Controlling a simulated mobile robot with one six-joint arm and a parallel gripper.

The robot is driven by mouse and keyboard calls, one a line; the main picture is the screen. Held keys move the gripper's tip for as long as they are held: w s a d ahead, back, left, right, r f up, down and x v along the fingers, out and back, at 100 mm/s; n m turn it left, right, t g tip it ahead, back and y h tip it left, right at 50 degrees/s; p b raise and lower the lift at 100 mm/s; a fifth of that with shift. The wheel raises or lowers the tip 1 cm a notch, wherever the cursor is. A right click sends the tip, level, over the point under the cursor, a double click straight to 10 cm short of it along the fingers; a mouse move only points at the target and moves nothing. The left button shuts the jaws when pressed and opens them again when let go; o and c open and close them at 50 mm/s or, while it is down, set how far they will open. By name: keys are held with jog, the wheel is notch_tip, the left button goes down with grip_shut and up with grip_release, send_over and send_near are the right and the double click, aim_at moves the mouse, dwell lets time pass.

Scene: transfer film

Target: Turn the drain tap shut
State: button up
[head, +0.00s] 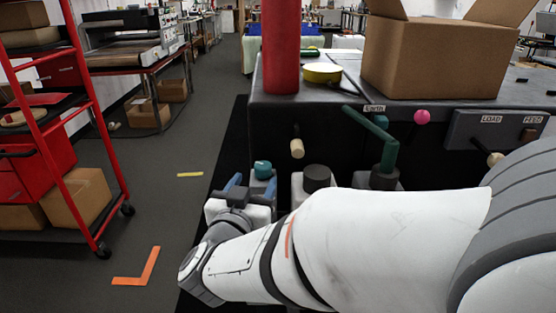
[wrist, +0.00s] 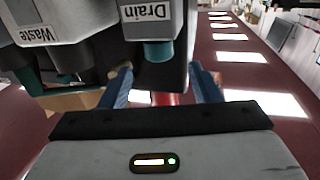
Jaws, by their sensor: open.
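The drain tap is a teal round knob (wrist: 158,51) below the white "Drain" label (wrist: 145,10) in the wrist view. In the head view the teal knob (head: 262,168) shows just past my wrist. My gripper (wrist: 158,72) is open, with one blue finger on each side of the knob's line and a gap between them. The fingertips are close to the knob; I cannot tell whether either touches it. In the head view my gripper (head: 252,182) is partly hidden behind my own wrist. The knob's base and its turned position are not clear.
A grey container labelled "Waste" (wrist: 38,30) stands beside the drain one. Dark-capped containers (head: 317,178), a green pipe (head: 388,150) and a wooden peg (head: 297,148) are close by. A red cylinder (head: 281,45) and cardboard box (head: 430,55) stand on the bench.

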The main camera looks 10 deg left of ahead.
aim_at(260, 170)
jog(key=w, duration=0.7)
jog(key=shift+w, duration=0.3)
jog(key=shift+c, duration=0.3)
jog(key=c, duration=0.9)
jog(key=shift+s, duration=0.1)
jog(key=shift+c, duration=0.2)
